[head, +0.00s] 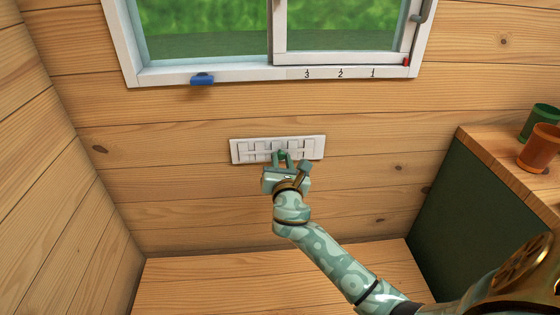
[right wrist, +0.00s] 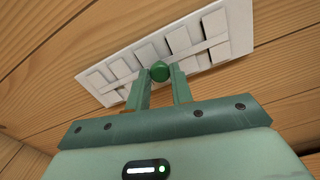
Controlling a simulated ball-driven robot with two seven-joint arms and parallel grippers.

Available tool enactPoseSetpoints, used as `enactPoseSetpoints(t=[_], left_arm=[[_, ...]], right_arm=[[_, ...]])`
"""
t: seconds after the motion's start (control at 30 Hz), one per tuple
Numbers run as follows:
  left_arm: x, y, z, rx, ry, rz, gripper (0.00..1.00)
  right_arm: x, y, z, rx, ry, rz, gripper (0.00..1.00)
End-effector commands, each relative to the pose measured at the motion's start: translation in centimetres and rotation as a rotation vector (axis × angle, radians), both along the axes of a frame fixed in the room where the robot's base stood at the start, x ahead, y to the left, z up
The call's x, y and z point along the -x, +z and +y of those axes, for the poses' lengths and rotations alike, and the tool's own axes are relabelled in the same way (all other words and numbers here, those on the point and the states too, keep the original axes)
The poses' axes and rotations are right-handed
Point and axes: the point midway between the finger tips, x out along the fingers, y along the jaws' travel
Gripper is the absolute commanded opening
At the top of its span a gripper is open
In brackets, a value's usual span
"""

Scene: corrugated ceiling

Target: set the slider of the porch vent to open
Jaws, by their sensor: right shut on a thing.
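The porch vent (head: 238,149) is a white slatted plate on the wood-plank wall below the window. It also fills the upper part of the right wrist view (right wrist: 239,24). Its slider knob (right wrist: 160,71) is small, round and green, near the middle of the plate. My right gripper (head: 283,156) reaches up to the vent from below. In the right wrist view its two fingers (right wrist: 161,80) are shut on the knob, one on each side. I cannot read any open or closed marking on the vent. My left gripper is not in view.
A dark green cabinet with a wooden top (head: 492,157) stands at the right, bearing cups (head: 540,150). The wall left of the vent is clear.

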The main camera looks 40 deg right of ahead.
Motion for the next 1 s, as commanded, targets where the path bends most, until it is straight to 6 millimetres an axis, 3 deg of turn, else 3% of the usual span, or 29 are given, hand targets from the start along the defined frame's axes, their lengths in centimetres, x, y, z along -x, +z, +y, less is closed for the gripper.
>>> enactPoseSetpoints(t=[0.13,0.37,0.4,0.47,0.5,0.83,1.0], left_arm=[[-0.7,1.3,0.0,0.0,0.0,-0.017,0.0],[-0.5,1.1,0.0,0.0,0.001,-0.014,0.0],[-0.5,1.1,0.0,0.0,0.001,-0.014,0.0],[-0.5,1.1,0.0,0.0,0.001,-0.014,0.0],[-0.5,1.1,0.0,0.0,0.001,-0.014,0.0],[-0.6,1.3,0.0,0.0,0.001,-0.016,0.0],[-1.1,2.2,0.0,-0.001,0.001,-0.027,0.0]], right_arm=[[1.1,0.4,-1.7,0.002,-0.003,0.002,0.0],[1.2,-0.1,-1.9,0.002,-0.005,0.004,0.0],[1.2,-0.1,-1.9,0.002,-0.005,0.004,0.25],[1.2,-0.1,-1.9,0.003,-0.005,0.003,0.42],[1.2,-0.1,-1.9,0.002,-0.005,0.004,0.45],[1.5,0.0,-1.5,0.001,-0.002,0.002,0.45],[4.0,0.3,0.0,0.0,-0.001,0.002,0.45]])
